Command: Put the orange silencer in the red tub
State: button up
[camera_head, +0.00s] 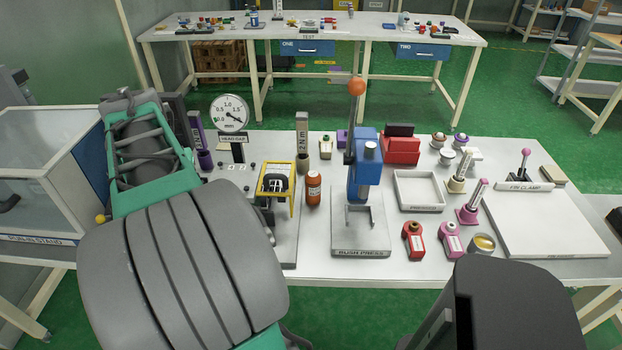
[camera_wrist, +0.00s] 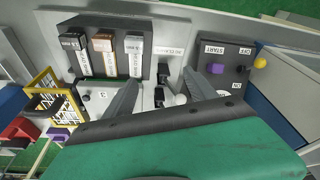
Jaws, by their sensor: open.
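I cannot pick out the orange silencer for certain. An orange-red cylinder with a pale label (camera_head: 314,188) stands upright mid-table, left of the blue press, but I cannot tell if it is the silencer. A red open box (camera_head: 401,150) with dark contents or a dark back part, behind the white tray, looks like the red tub. My gripper (camera_wrist: 161,80) is open in the wrist view, over a grey panel with small black and white fittings between and beyond its fingers. No orange part shows between the fingers. In the head view my arm hides the gripper.
A blue press (camera_head: 367,160) with a tall orange-knobbed lever stands mid-table. A yellow frame (camera_head: 276,190) and a dial gauge (camera_head: 230,114) stand left of it. The wrist view shows a dark rack with three labelled strips (camera_wrist: 104,52) and a START panel (camera_wrist: 225,62). A white tray (camera_head: 419,190) lies right.

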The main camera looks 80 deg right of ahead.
aim_at(313, 174)
jog(key=s+d+m+p, duration=0.1)
jog(key=s+d+m, duration=0.1)
jog(key=d, duration=0.3)
jog(key=s+d+m+g, duration=0.1)
jog(key=s+d+m, duration=0.1)
jog(key=s+d, duration=0.2)
jog(key=s+d+r+m+p, duration=0.1)
jog(key=s+d+m, duration=0.1)
jog(key=s+d, duration=0.2)
jog(key=shift+d+m+p, duration=0.3)
jog(key=shift+d+p, duration=0.05)
jog(key=shift+d, duration=0.5)
jog(key=s+d+f+m, duration=0.1)
jog(key=s+d+m, duration=0.1)
jog(key=s+d, duration=0.1)
jog(key=s+d+f+m+g+p, duration=0.1)
jog(key=s+d+m, duration=0.1)
jog(key=s, duration=0.4)
jog(key=s+d+f+m+y+p, duration=0.1)
jog(key=s+d+m, duration=0.1)
jog(key=s, duration=0.3)
jog(key=shift+d+f, duration=0.1)
jog(key=shift+d, duration=0.7)
jog(key=f, duration=0.5)
jog(key=f+p, duration=0.1)
jog(key=f, duration=0.1)
jog(key=shift+s+d+f, duration=0.15)
jog(key=shift+s+d, duration=0.05)
jog(key=shift+d, duration=0.1)
jog(key=shift+c, duration=0.5)
